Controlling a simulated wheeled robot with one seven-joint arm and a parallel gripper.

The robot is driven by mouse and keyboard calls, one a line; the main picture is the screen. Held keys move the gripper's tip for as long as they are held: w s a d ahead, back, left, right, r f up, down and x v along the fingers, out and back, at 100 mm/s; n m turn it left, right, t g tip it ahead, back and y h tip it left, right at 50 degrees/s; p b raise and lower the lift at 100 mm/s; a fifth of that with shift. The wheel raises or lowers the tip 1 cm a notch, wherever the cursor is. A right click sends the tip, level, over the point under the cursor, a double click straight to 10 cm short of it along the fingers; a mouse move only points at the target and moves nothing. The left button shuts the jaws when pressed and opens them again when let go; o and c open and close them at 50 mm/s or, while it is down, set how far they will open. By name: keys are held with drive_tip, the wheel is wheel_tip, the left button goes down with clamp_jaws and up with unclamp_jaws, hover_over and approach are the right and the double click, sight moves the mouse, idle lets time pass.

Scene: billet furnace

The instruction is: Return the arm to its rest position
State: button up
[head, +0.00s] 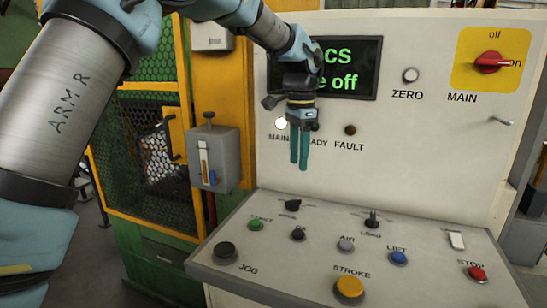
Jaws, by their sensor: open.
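My gripper (299,167) hangs in front of the white control cabinet (440,160), with its two teal fingers pointing down. The fingers are parallel with a narrow gap and nothing is between them. They are above the back part of the sloping button panel (325,275), apart from its buttons. My arm comes in from the left and reaches across the top of the view to the gripper. The wrist covers part of the display (345,68), where green letters ending in "CS" and "e off" show.
A red rotary switch (492,62) on a yellow plate is at upper right. The panel carries a yellow STROKE button (349,289), a red STOP button (477,273) and a blue LIFT button (399,257). A grey box (213,160) and a green-and-yellow mesh guard (135,115) stand left.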

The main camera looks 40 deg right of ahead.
drive_tip(key=w+a+f+n, duration=0.2)
drive_tip(key=w+a+n, duration=0.35)
drive_tip(key=a, duration=0.75)
drive_tip(key=w+a+f+n, duration=0.35)
drive_tip(key=w+a, duration=0.25)
drive_tip(key=a, duration=0.7)
drive_tip(key=s+a+f+n, duration=0.1)
drive_tip(key=s+a+n, duration=0.1)
drive_tip(key=a, duration=0.6)
drive_tip(key=s+a+f+n+t, duration=0.1)
drive_tip(key=s+a+f+n, duration=0.1)
drive_tip(key=a+n, duration=0.3)
drive_tip(key=s+a+f+n, duration=0.1)
drive_tip(key=s+a+n, duration=0.2)
drive_tip(key=a, duration=0.8)
drive_tip(key=shift+s+a+f+n+t, duration=0.2)
drive_tip(key=shift+s+f+n+t, duration=0.1)
drive_tip(key=shift+s+f, duration=0.1)
drive_tip(key=shift+c, duration=0.2)
